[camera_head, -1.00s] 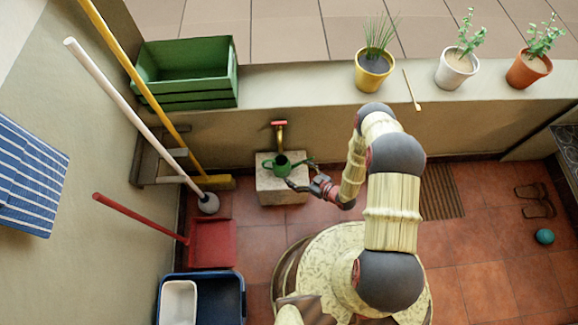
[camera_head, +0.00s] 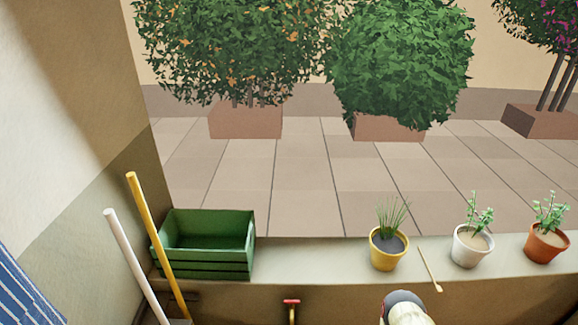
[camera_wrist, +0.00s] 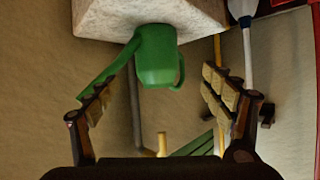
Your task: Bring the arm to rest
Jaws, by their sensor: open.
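My gripper (camera_wrist: 163,84) shows in the wrist view with its two padded fingers spread wide apart. A green watering can (camera_wrist: 157,60) appears upside down in that view, beyond and between the fingers, on a pale stone block (camera_wrist: 150,16). Its spout reaches toward the left finger and overlaps it in the picture; I cannot tell whether they touch. In the head view only a rounded top part of my arm (camera_head: 405,308) shows at the bottom edge. My gripper and the can are out of that view.
A ledge (camera_head: 320,262) holds a green crate (camera_head: 205,258), a yellow pot (camera_head: 388,254), a white pot (camera_head: 470,250), a terracotta pot (camera_head: 546,246) and a small stick (camera_head: 430,270). A yellow pole (camera_head: 155,240) and a white pole (camera_head: 135,265) lean at left. A tap (camera_head: 291,310) is below.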

